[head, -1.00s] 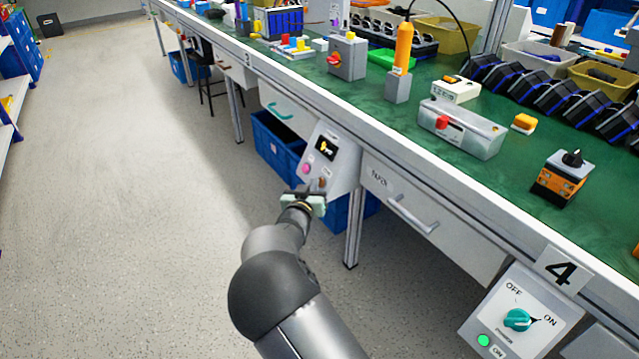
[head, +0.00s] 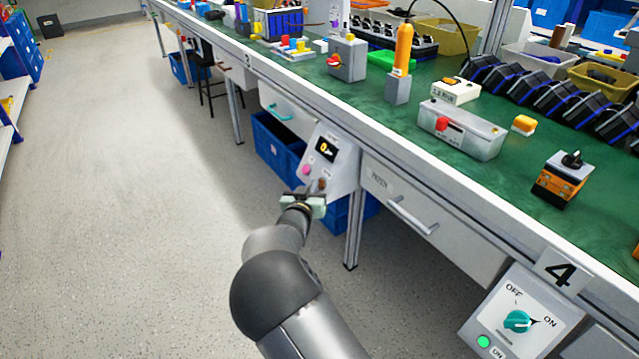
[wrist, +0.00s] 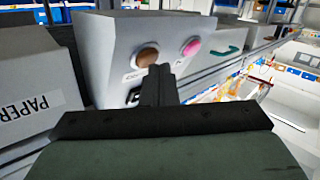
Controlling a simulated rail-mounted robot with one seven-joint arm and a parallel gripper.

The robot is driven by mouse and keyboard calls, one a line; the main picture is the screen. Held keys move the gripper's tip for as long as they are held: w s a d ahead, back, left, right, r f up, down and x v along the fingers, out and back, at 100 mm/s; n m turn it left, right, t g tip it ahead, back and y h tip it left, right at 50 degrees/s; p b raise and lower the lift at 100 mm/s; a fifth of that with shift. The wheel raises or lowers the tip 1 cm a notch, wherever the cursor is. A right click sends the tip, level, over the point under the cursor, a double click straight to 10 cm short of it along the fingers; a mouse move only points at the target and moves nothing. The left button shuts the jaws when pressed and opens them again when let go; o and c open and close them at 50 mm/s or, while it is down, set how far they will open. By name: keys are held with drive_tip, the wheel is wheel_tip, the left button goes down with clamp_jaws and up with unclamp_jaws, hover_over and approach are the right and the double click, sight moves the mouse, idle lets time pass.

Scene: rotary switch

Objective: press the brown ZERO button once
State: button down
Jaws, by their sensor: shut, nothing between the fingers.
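The brown button (wrist: 147,58) is on the sloped face of a grey control box in the wrist view, with a label below it that I cannot fully read. In the head view the brown button (head: 322,184) shows small, just above my gripper (head: 314,189). My gripper (wrist: 158,72) is shut and empty. Its fingertips overlap the lower right edge of the brown button in the wrist view. I cannot tell whether they touch it. A pink button (wrist: 191,46) is to the right of the brown one.
The floor (head: 120,200) at left is clear.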

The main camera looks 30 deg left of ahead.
drive_tip(key=shift+s+a+r, duration=0.2)
drive_tip(key=shift+s, duration=0.2)
drive_tip(key=s+p, duration=0.1)
drive_tip(key=s+a+r+p, duration=0.1)
drive_tip(key=s+r+p, duration=0.1)
drive_tip(key=s, duration=0.1)
drive_tip(key=shift+a+r, duration=0.25)
drive_tip(key=shift+a, duration=0.1)
idle(0.8)
